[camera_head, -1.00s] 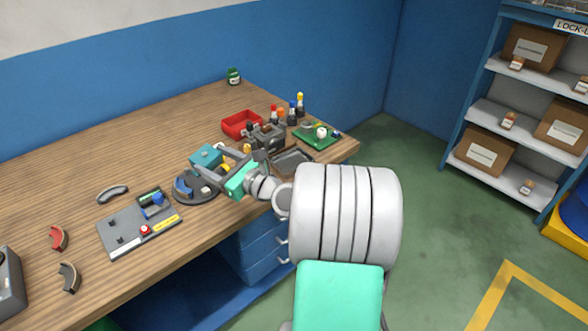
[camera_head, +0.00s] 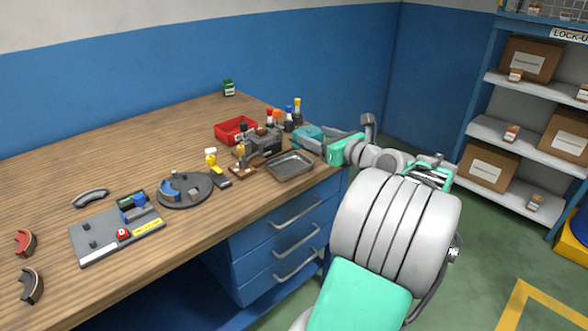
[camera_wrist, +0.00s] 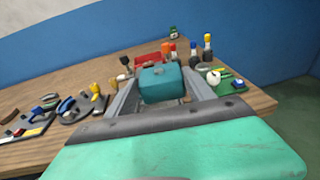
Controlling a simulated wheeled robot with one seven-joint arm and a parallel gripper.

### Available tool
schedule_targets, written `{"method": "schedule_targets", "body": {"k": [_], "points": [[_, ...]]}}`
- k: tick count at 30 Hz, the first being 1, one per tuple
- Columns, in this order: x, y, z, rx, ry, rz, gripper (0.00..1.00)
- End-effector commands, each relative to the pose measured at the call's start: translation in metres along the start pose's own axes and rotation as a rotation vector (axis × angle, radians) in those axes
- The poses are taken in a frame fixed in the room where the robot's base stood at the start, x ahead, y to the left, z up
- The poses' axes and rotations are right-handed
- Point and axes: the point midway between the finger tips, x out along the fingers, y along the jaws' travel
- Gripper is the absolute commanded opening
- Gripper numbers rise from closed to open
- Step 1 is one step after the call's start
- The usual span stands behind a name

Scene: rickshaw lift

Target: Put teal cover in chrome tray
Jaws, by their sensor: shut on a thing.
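The teal cover (camera_head: 306,136) is a small box-like piece, held between the fingers of my gripper (camera_head: 322,143). In the head view it appears just above and right of the chrome tray, near the table's right end. In the wrist view the cover (camera_wrist: 160,84) sits between the two grey fingers, with the tabletop behind it. The chrome tray (camera_head: 290,166) is a shallow, empty metal tray near the table's front right edge. I cannot make out the tray in the wrist view.
A red bin (camera_head: 235,130), a grey fixture (camera_head: 265,140) and several coloured-top bottles (camera_head: 289,115) stand behind the tray. A round dark plate (camera_head: 185,190) and a grey board (camera_head: 117,234) lie to the left. A green board (camera_wrist: 228,82) shows in the wrist view.

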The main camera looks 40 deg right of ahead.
Motion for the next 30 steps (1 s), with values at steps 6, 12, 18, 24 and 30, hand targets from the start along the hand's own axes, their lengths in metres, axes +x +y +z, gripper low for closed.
{"method": "schedule_targets", "body": {"k": [6,12,18,24,30], "points": [[0.044,0.022,-0.04,0.001,0.0,0.003,0.13],[0.061,0.029,-0.057,0.0,0.0,0.001,0.13],[0.067,0.03,-0.089,0.0,0.0,-0.002,0.13],[0.066,0.03,-0.086,-0.001,-0.001,-0.001,0.13],[0.067,0.03,-0.089,-0.001,0.0,-0.001,0.68]]}}
